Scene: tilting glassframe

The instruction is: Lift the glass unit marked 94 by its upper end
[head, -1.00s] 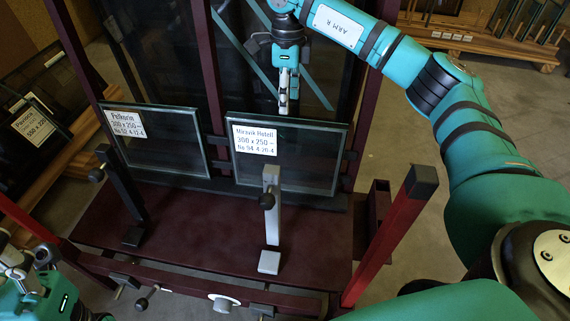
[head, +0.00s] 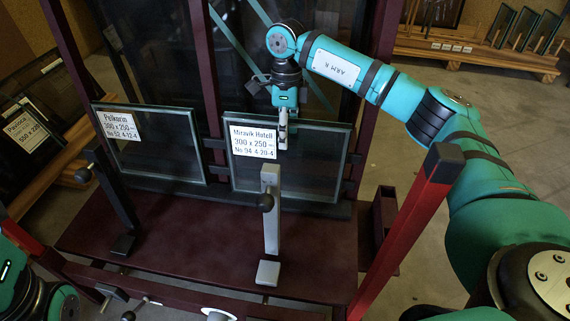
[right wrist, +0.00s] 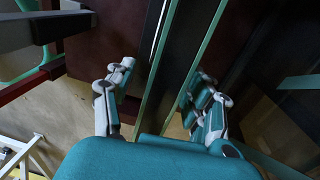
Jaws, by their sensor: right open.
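The glass unit marked 94 (head: 313,172) leans in the dark red frame, right of the middle, with a white label (head: 254,142) reading Miravik Hotell. A grey clamp post (head: 270,215) stands before it. My right gripper (head: 284,137) points down at its upper edge. One finger shows in front of the pane; the other is hidden in the head view. In the right wrist view the right gripper (right wrist: 160,100) is open, its fingers apart on either side of the unit's edge (right wrist: 168,60). Contact cannot be told. My left gripper is out of view.
A second glass unit (head: 160,160), labelled Pelkorin, leans to the left behind a black clamp post (head: 115,205). A red post with a black cap (head: 405,235) rises at the right front. Racks of panes stand at left and back right.

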